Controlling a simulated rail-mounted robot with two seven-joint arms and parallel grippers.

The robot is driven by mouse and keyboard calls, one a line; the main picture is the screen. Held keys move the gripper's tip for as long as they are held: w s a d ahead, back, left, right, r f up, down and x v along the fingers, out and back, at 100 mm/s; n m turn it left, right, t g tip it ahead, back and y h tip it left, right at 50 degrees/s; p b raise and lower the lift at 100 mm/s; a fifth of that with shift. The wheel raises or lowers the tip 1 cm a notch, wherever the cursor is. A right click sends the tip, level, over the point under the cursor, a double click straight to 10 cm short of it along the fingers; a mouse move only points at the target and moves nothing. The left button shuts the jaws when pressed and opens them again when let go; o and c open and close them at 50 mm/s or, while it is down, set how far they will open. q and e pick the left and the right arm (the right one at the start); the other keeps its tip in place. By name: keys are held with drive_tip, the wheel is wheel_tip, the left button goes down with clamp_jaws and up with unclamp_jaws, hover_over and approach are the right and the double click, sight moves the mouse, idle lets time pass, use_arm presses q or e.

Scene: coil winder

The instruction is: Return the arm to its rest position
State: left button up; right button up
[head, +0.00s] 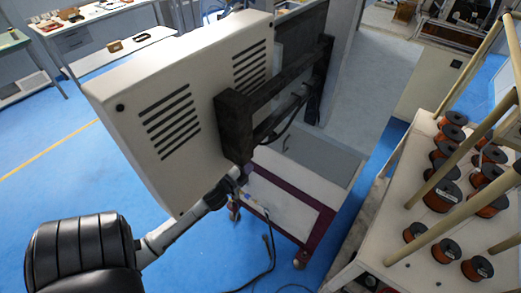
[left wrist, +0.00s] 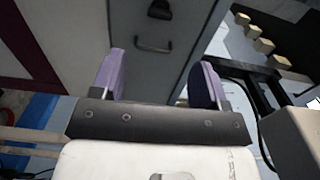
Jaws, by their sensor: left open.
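My left gripper (left wrist: 158,80) shows in the left wrist view, with two purple finger pads held wide apart. Nothing is between the fingers. Behind them is a grey cabinet front (left wrist: 150,75) with a dark handle; I cannot tell how far away it is. Neither gripper shows in the head view, and my right gripper is in no view.
In the head view, a large white vented box (head: 185,110) fills the middle. A black padded seat (head: 82,250) is at lower left. A pale bench at right bears several copper wire spools (head: 441,196) and tan rods (head: 460,150). Blue floor (head: 50,200) is open at left.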

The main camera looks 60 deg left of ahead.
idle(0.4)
use_arm(q)
drive_tip(key=s+a+f+n+g+y, duration=0.1)
drive_tip(key=s+f+n+g+y, duration=0.1)
drive_tip(key=s+f+n+g, duration=0.55)
drive_tip(key=s+d+n+g+h, duration=0.25)
drive_tip(key=s+d+h, duration=0.2)
drive_tip(key=d, duration=1.15)
drive_tip(key=s+d+n+g+h, duration=0.1)
drive_tip(key=s+d+g+h, duration=0.4)
drive_tip(key=d, duration=1)
wheel_tip(320, 180, up, 22)
drive_tip(key=w+t+p, duration=0.1)
drive_tip(key=t+p, duration=0.1)
drive_tip(key=p, duration=1.9)
drive_tip(key=shift+p, duration=0.4)
drive_tip(key=shift+w+a+f, duration=0.1)
